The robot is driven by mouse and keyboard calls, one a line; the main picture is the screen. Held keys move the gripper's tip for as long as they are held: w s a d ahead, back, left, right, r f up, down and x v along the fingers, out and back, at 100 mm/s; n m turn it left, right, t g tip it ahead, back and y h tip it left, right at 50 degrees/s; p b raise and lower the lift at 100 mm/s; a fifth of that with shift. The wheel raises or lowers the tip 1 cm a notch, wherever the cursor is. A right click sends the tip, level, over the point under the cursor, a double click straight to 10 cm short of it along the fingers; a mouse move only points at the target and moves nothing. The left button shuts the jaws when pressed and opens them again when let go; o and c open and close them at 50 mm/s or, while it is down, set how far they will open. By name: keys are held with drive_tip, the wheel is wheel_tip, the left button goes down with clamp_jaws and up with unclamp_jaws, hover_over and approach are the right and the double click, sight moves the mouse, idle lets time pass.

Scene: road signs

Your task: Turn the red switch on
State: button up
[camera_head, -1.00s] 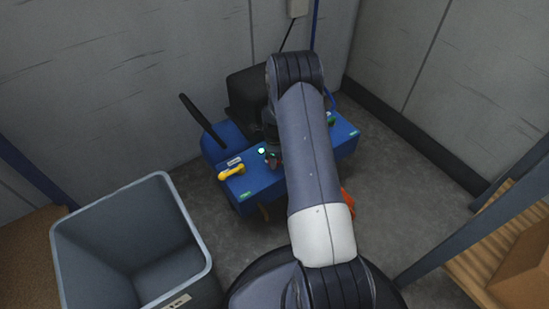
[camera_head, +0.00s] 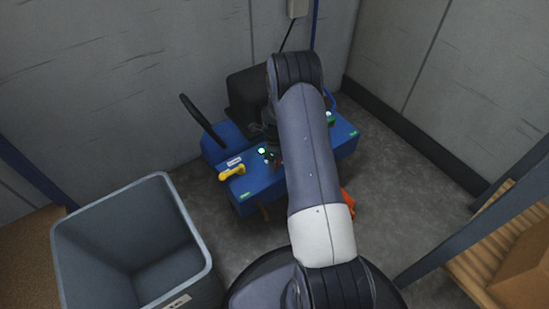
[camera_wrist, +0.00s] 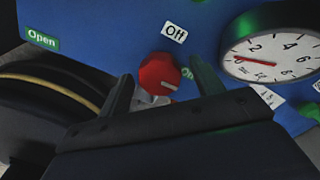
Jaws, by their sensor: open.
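The red switch (camera_wrist: 159,74) is a round red knob with a white pointer line on the blue panel (camera_wrist: 100,22). It sits between the two open fingers of my gripper (camera_wrist: 161,69) in the wrist view. The pointer line slants towards the lower right. A white "Off" label (camera_wrist: 174,33) is just above the knob. Whether the fingers touch the knob cannot be told. In the head view the blue machine (camera_head: 248,190) stands by the wall, and my arm covers part of it.
A round gauge (camera_wrist: 270,50) stands right of the knob, close to my right finger. A green "Open" label (camera_wrist: 42,39) is at the left. A yellow handle (camera_head: 231,173) is on the machine. A grey bin (camera_head: 65,255) stands at the lower left.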

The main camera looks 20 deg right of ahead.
wheel_tip(320, 180, up, 11)
drive_tip(key=p, duration=0.3)
drive_tip(key=shift+p, duration=0.3)
drive_tip(key=shift+f, duration=0.2)
wheel_tip(320, 180, down, 11)
drive_tip(key=b, duration=0.3)
drive_tip(key=shift+b, duration=0.4)
drive_tip(key=shift+r, duration=0.2)
